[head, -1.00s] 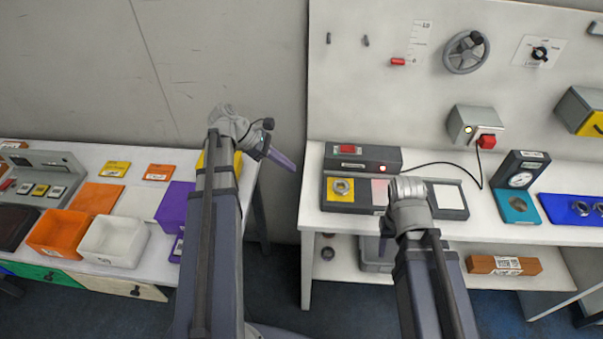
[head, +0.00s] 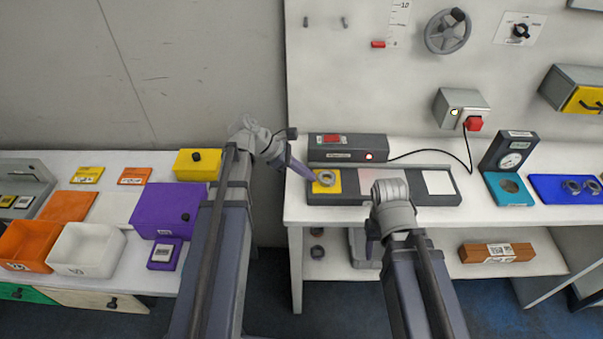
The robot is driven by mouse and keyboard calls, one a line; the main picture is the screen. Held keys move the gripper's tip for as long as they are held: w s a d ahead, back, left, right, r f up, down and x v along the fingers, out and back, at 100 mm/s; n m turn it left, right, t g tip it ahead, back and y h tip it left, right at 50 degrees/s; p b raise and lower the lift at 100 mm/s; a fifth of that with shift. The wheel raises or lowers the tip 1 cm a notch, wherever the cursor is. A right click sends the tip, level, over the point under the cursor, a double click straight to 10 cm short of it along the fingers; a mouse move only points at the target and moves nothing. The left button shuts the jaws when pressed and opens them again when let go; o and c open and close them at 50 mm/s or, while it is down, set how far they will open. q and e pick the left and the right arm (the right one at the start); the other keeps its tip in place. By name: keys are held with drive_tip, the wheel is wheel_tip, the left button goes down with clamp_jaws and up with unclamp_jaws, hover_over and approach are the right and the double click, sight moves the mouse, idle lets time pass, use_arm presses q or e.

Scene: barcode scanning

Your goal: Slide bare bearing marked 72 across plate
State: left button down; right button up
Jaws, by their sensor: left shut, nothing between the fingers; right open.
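A bare metal bearing ring (head: 326,178) lies on the yellow square at the left end of a long dark plate (head: 412,199). Its marking is too small to read. The plate also has a pinkish square (head: 367,181) and a white square (head: 438,182). My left gripper (head: 309,176) is shut and empty, its purple fingers pointing at the bearing's left side; I cannot tell whether they touch it. My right gripper (head: 373,242) is open, in front of the plate's middle by the table edge, its fingers mostly hidden by its own arm.
A dark box (head: 347,148) with a red display and a lit red lamp stands behind the plate. A teal gauge stand (head: 507,188) and a blue tray (head: 558,197) with bearings are to the right. Purple box (head: 163,211) and bins stand on the left table.

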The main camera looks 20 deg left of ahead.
sight(418, 183)
use_arm(q)
drive_tip(key=w+d, duration=0.3)
drive_tip(key=d, duration=0.7)
drive_tip(key=w+d, duration=0.3)
drive_tip(key=d, duration=0.8)
drive_tip(key=w+d, duration=0.3)
drive_tip(key=d, duration=0.8)
drive_tip(key=shift+w+d, duration=0.1)
drive_tip(key=a, duration=0.1)
drive_tip(key=s+a, duration=0.1)
drive_tip(key=a, duration=0.2)
drive_tip(key=shift+s+a+r, duration=0.1)
drive_tip(key=shift+s+a, duration=0.1)
drive_tip(key=shift+s, duration=0.05)
drive_tip(key=p+v, duration=0.6)
drive_tip(key=v, duration=0.2)
drive_tip(key=shift+w+d+r, duration=0.1)
drive_tip(key=shift+d+r, duration=0.05)
drive_tip(key=shift+a+r+p, duration=0.4)
drive_tip(key=shift+a+p, duration=0.15)
drive_tip(key=shift+a, duration=0.05)
